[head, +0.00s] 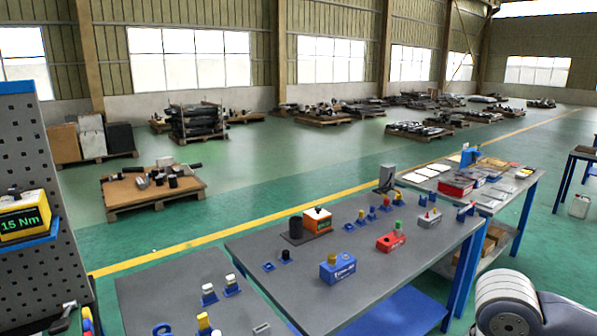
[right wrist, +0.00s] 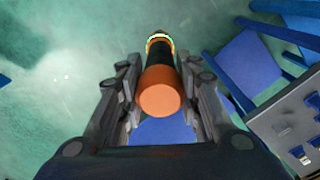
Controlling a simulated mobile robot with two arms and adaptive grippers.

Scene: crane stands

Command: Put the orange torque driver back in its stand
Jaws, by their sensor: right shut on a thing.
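My right gripper (right wrist: 157,70) is shut on the orange torque driver (right wrist: 160,92) in the right wrist view. The driver has an orange end, a dark middle and a green, white and orange banded far end, and sits between the two fingers. In the head view, several small blue stands are on the grey table; one at the left (head: 268,266) and one at the middle (head: 349,227) look empty. I cannot tell which belongs to the driver. My right gripper and the driver are outside the head view. My left gripper is not in view.
The grey table (head: 255,246) also holds a blue box (head: 338,268), a red box (head: 391,242) and an orange-and-white display box (head: 317,219). A nearer table (head: 165,291) has more small stands. A perforated panel (head: 40,150) with a 15 Nm display (head: 23,222) stands left.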

